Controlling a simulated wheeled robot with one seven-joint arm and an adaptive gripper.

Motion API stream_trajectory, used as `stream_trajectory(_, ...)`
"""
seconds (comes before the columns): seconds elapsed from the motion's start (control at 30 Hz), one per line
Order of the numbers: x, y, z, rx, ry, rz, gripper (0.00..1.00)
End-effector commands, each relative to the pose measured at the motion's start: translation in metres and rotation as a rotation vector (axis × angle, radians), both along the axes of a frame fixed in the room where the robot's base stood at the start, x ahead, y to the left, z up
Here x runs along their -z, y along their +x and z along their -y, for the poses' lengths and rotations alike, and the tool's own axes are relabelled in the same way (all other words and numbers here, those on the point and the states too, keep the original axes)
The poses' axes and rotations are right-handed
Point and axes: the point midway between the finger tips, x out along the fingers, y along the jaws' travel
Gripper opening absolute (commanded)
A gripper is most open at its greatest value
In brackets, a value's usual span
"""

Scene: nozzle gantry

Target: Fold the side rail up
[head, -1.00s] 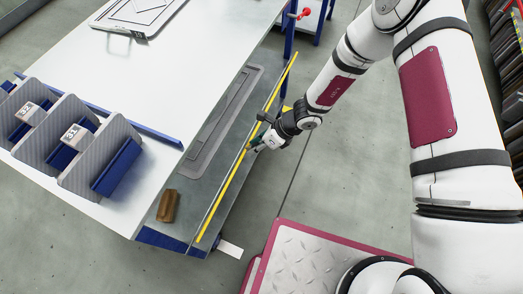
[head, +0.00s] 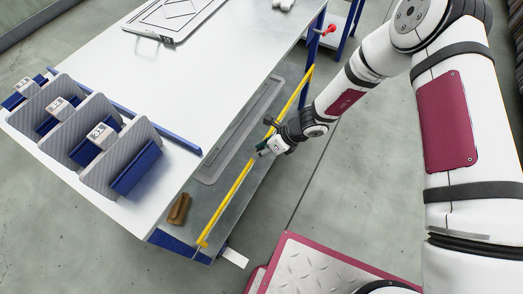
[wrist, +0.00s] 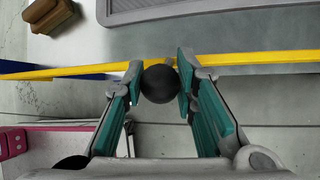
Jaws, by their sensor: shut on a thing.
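The yellow side rail (head: 231,200) runs along the near edge of the table's lower shelf in the head view. It also crosses the wrist view (wrist: 260,58) from side to side. A black ball knob (wrist: 160,84) sits at the rail's near side in the wrist view. My gripper (wrist: 160,84) is shut on this knob, with one teal finger on each side of it. In the head view my gripper (head: 264,149) is at about the middle of the rail and hides part of it.
A grey tray mat (head: 240,130) and a brown block (head: 179,209) lie on the lower shelf behind the rail. The white tabletop (head: 210,60) above holds grey dividers with blue bins (head: 137,168).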

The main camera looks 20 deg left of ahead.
Motion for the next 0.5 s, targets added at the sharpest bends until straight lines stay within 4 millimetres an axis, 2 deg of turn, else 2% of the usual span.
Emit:
stream_trajectory(0.07,-0.0021,0.0014,-0.0044,0.000,0.008,0.003,0.00)
stream_trajectory(0.1,-0.0021,0.0014,-0.0045,0.000,0.008,0.003,0.33)
stream_trajectory(0.17,-0.0021,0.0014,-0.0044,0.000,0.008,0.003,0.47)
stream_trajectory(0.5,-0.0019,0.0009,-0.0012,0.000,0.003,0.001,0.47)
